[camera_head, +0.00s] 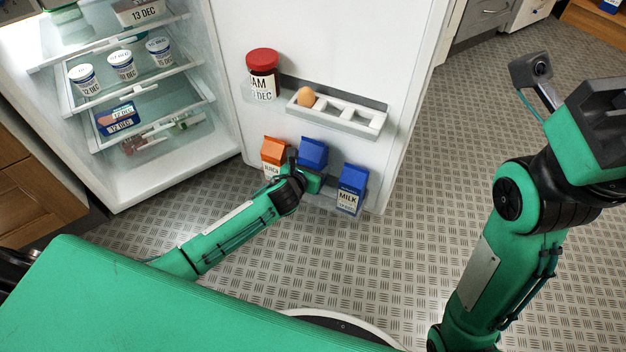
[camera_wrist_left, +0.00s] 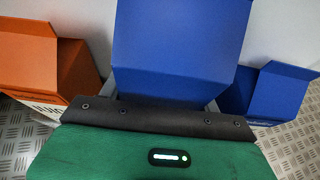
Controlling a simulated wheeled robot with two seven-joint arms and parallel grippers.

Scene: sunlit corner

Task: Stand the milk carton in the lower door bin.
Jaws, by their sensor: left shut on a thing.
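A blue carton (camera_head: 313,152) with its label hidden is in my left gripper (camera_head: 309,178). It stands about upright at the lower door bin (camera_head: 323,197), between an orange carton and another blue carton. I cannot tell whether its base rests on the bin floor. The left wrist view shows the held carton (camera_wrist_left: 180,45) large, directly ahead of the jaws. The other blue carton (camera_head: 351,188), marked MILK, stands at the right end of the bin. My right gripper (camera_head: 603,115) is raised at the right, far from the door; its fingers cannot be made out.
The orange carton (camera_head: 274,154) stands at the bin's left end, close to my gripper. Above, a door shelf holds a red-lidded jar (camera_head: 262,75) and an egg (camera_head: 306,97) in a rack. The fridge shelves at left hold several tubs. The floor right of the door is clear.

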